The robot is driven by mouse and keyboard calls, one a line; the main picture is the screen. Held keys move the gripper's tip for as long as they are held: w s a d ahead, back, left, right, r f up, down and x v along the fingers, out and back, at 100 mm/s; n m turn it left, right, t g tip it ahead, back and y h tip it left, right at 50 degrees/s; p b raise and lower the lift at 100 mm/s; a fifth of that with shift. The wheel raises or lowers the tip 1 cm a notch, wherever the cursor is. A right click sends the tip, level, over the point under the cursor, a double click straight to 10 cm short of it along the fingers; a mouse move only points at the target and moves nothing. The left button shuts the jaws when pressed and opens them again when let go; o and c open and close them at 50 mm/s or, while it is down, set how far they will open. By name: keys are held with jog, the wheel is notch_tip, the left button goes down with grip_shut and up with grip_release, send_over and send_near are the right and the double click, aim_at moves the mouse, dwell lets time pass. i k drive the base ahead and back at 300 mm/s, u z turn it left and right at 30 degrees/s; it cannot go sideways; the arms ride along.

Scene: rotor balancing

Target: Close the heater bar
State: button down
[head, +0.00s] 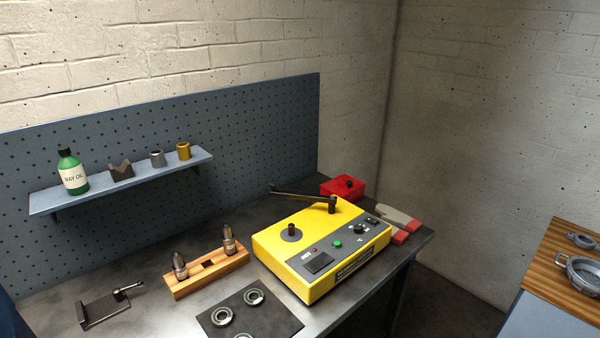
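The dark heater bar (300,195) is joined to a post at the heater's back right. It is swung open, pointing left over the back edge, apart from the short black post (291,230) on a round dark disc at the heater's left. My gripper is not in view.
A wooden block (207,273) with two upright tools stands left of the heater. A dark mat (270,314) with several rings lies in front. A red box (343,187) sits behind. A pegboard shelf (105,191) overhangs the back left. Red-and-grey items (404,229) lie right.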

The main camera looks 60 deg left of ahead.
aim_at(272, 192)
jog(key=u, duration=0.3)
jog(key=i, duration=1.85)
jog(key=u, duration=1.55)
jog(key=i, duration=1)
jog(key=u, duration=1.3)
jog(key=i, duration=0.25)
jog(key=u, duration=0.1)
